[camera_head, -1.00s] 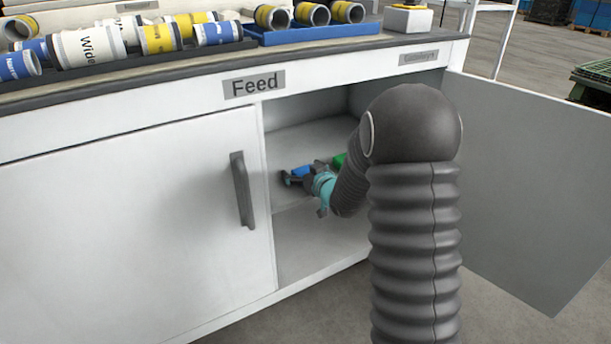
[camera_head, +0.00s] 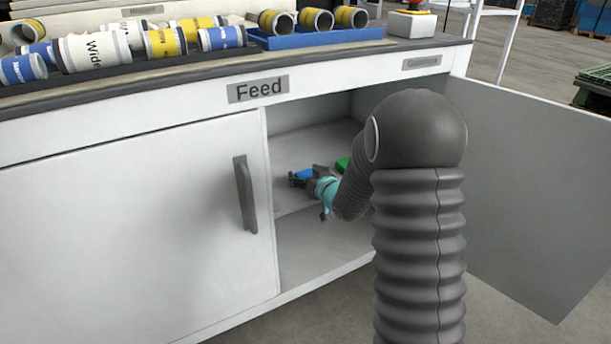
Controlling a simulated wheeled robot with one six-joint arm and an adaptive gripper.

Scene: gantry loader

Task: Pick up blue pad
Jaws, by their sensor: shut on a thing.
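The blue pad (camera_head: 304,174) is inside the open cabinet, at the level of its shelf (camera_head: 290,200). My gripper (camera_head: 299,178) reaches into the cabinet and is shut on the blue pad. Its dark fingers cover part of the pad, and its teal body shows just behind them. I cannot tell whether the pad touches the shelf or is a little above it. A green thing (camera_head: 343,164) lies on the shelf to the right, partly hidden by my arm.
The open cabinet door (camera_head: 535,190) stands to the right of my arm. The closed left door (camera_head: 110,230) has a grey handle (camera_head: 245,194). On the counter above are several labelled rolls (camera_head: 165,42) and a blue tray (camera_head: 320,38). The lower compartment looks empty.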

